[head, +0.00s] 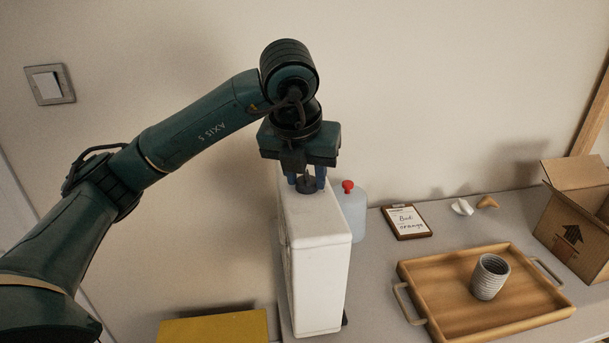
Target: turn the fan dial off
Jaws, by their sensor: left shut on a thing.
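The fan (322,262) is a tall white box standing on the grey table, close to the wall. Its dark round dial (306,184) sits on the top face. My left gripper (306,183) points down from above, with its blue fingers on either side of the dial, shut on it. The fingers and palm hide part of the dial, so its setting cannot be read. My right gripper is not in view.
A pale blue jug (353,215) with a red cap stands just right of the fan. Further right are a clipboard (406,222), a wooden tray (419,297) with a grey ribbed cup (490,277), and an open cardboard box (575,225). A yellow surface (212,328) lies left.

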